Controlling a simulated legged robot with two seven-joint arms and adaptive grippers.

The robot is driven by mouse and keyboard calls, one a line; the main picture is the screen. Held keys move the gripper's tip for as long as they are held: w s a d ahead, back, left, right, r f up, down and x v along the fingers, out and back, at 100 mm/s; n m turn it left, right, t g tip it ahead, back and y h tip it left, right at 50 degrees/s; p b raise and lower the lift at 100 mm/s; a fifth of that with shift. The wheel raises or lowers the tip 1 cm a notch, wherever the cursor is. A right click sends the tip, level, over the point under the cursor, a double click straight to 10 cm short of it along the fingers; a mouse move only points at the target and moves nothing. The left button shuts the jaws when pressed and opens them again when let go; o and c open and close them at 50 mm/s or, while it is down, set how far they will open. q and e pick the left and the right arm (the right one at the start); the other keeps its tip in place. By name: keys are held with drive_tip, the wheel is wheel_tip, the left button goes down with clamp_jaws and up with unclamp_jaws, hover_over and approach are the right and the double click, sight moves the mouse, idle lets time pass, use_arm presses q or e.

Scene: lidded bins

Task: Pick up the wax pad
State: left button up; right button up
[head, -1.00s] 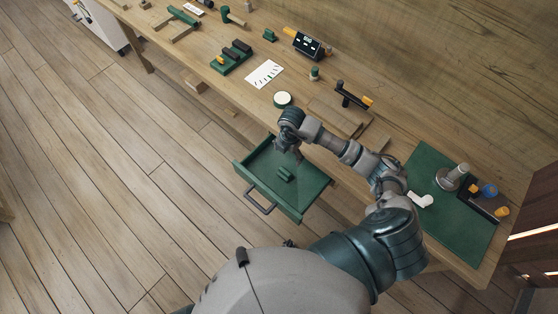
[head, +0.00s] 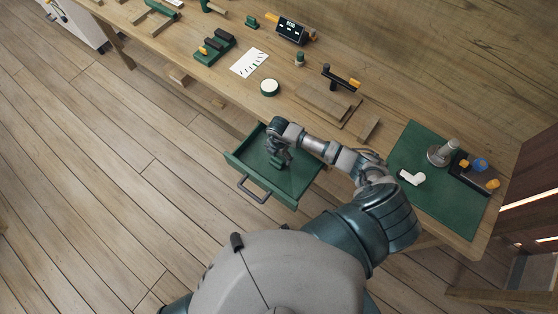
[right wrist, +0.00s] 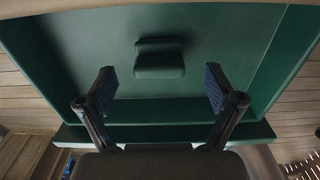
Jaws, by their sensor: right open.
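The wax pad appears to be the small dark green block (head: 276,164) lying on the floor of the open green drawer (head: 301,192). In the right wrist view the block (right wrist: 160,62) lies ahead of the fingertips, roughly centred between them. My right gripper (head: 283,156) is over the drawer and partly covers the block in the head view. Its two fingers (right wrist: 160,84) are spread wide with nothing between them in the right wrist view. I cannot tell whether either finger touches the drawer floor. My left gripper is not in view.
The drawer walls and front with its dark handle (head: 254,190) surround the block. The wooden workbench (head: 225,88) above holds a round white-topped tin (head: 269,87), wooden boards (head: 325,103) and a green mat (head: 433,203) with tools. The floor left of the drawer is clear.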

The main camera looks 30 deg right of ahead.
sight(277, 158)
drive_tip(key=shift+s+a+f, duration=0.1)
drive_tip(key=shift+a+f, duration=0.15)
drive_tip(key=shift+f, duration=0.4)
drive_tip(key=shift+a+f, duration=0.25)
drive_tip(key=shift+f, duration=0.35)
drive_tip(key=shift+a+f, duration=0.25)
drive_tip(key=shift+f, duration=0.05)
drive_tip(key=shift+d+f, duration=0.1)
drive_tip(key=shift+d, duration=0.5)
drive_tip(key=c, duration=1.3)
drive_tip(key=shift+a, duration=0.2)
drive_tip(key=shift+a+r, duration=0.1)
drive_tip(key=shift+r, duration=0.2)
drive_tip(key=r, duration=0.9)
drive_tip(key=shift+d+r, duration=0.2)
drive_tip(key=shift+r, duration=0.05)
drive_tip(key=shift+a, duration=0.1)
